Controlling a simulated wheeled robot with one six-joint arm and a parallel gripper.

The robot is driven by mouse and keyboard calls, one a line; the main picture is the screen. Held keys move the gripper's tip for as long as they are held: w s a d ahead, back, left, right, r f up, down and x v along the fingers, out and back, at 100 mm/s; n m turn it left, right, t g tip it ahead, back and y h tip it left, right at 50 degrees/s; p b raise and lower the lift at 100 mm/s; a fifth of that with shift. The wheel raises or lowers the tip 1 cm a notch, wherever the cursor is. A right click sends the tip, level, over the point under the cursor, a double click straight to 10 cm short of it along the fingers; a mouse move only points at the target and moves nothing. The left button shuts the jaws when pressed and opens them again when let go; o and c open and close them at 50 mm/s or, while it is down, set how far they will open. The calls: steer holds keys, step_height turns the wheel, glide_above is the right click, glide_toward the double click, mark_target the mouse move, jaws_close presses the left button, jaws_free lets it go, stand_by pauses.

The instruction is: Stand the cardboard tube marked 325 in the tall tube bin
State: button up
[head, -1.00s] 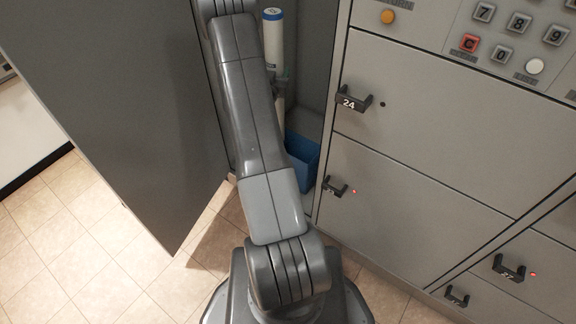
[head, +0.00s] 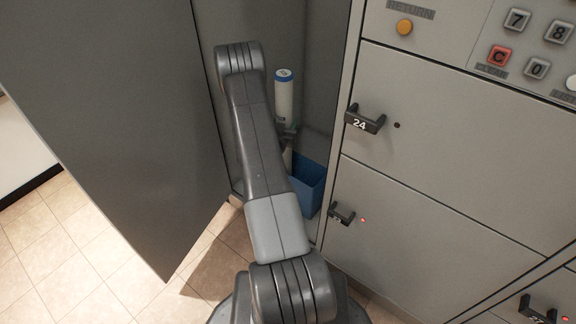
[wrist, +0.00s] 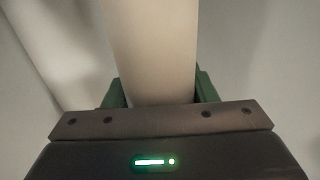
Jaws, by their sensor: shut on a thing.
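A pale cardboard tube (head: 284,98) with a blue-rimmed end stands upright inside the open locker in the head view; I cannot read its number. My gripper (head: 287,134) is shut around it, partly hidden by my arm. In the wrist view the tube (wrist: 153,50) runs between the green fingers of my gripper (wrist: 160,91). The blue bin (head: 309,184) stands low in the locker, below and slightly right of the tube. My arm hides the tube's lower end and part of the bin, so I cannot tell whether the tube is inside it.
A large grey open door (head: 115,120) stands at the left. Closed locker doors, one with the handle marked 24 (head: 365,118), are at the right, under a keypad (head: 528,45). A pale rounded surface (wrist: 45,55) shows left of the tube in the wrist view. Tiled floor (head: 95,260) is clear at lower left.

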step_height(320, 180, down, 7)
steer(key=b, duration=0.1)
steer(key=shift+b, duration=0.3)
steer(key=shift+f, duration=0.1)
steer(key=shift+f, duration=0.15)
steer(key=o, duration=1.4)
steer(key=shift+o, duration=0.2)
steer(key=p+v, duration=0.2)
steer(key=v, duration=1)
